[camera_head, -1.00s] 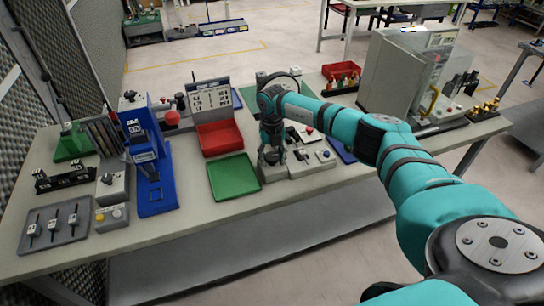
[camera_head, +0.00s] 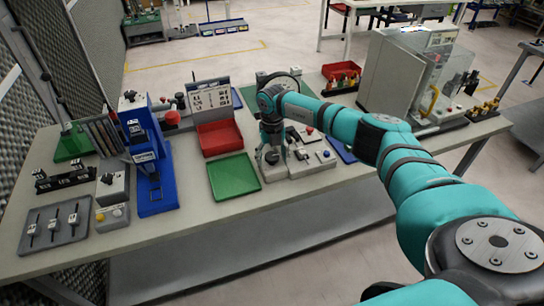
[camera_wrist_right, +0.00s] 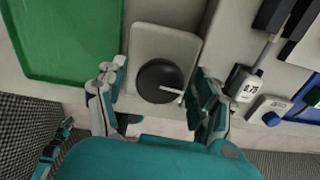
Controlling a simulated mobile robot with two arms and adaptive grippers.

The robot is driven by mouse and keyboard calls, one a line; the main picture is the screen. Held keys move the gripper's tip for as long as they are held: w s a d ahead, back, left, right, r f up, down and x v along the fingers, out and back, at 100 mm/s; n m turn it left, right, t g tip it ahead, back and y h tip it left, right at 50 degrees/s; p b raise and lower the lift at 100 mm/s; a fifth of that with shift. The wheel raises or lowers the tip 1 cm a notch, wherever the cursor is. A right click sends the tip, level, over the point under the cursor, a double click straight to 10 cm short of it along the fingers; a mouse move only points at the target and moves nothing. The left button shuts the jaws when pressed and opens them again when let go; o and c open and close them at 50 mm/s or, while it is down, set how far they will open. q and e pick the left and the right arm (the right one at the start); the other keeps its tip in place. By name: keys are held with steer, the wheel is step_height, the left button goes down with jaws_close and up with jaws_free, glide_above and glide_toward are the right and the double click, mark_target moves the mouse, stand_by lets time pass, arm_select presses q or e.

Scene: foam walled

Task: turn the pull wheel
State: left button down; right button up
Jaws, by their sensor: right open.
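The wheel is a round black knob (camera_wrist_right: 153,88) with a pale line on its face, seen in the right wrist view. It sits on a light grey block (camera_wrist_right: 165,42). My right gripper (camera_wrist_right: 158,76) is open, with one finger on each side of the knob and visible gaps between. In the head view my right gripper (camera_head: 271,156) points down over the near left end of the grey fixture (camera_head: 312,168), largely hiding the knob. My left gripper is not in view.
A green tray (camera_head: 234,178) lies just left of the gripper, with a red bin (camera_head: 219,137) behind it. A blue press (camera_head: 148,160) stands further left. A large grey machine (camera_head: 392,75) stands at the right. The table's front edge is close by.

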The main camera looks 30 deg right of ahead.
mark_target(272, 156)
step_height(272, 156, up, 12)
stand_by(0.5)
stand_by(0.3)
